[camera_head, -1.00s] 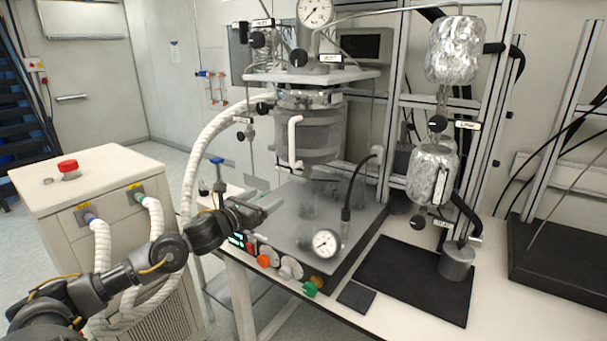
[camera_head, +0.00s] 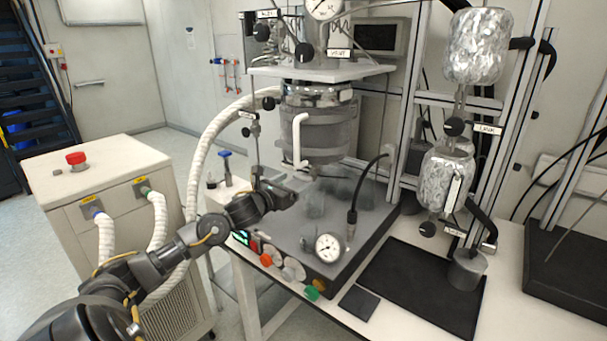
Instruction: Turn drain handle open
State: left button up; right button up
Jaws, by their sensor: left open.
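The glass reactor vessel (camera_head: 317,135) hangs under a white plate in the middle of the head view. A white bent handle (camera_head: 298,142) stands upright in front of the vessel. I cannot tell for sure whether this is the drain handle; the vessel's underside is partly blurred by glass and by my gripper. My left gripper (camera_head: 288,192) is open, below and slightly left of the white handle, above the grey base unit. It appears apart from the handle and holds nothing visible. My right gripper is not in view.
The grey base unit (camera_head: 350,262) carries a round gauge (camera_head: 328,248) and coloured knobs along its front. A black hose (camera_head: 355,195) rises from it. A thick white hose (camera_head: 205,150) curves left of the vessel. A cabinet with a red button (camera_head: 75,158) stands at left.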

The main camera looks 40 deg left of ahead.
aim_at(300, 178)
pick_arm(q)
jog(key=w, duration=0.2)
jog(key=w+p, duration=0.1)
jog(key=shift+w+r, duration=0.2)
jog(key=shift+w, duration=0.2)
jog(key=shift+w+f, duration=0.15)
jog(key=shift+w, duration=0.4)
jog(key=c, duration=1)
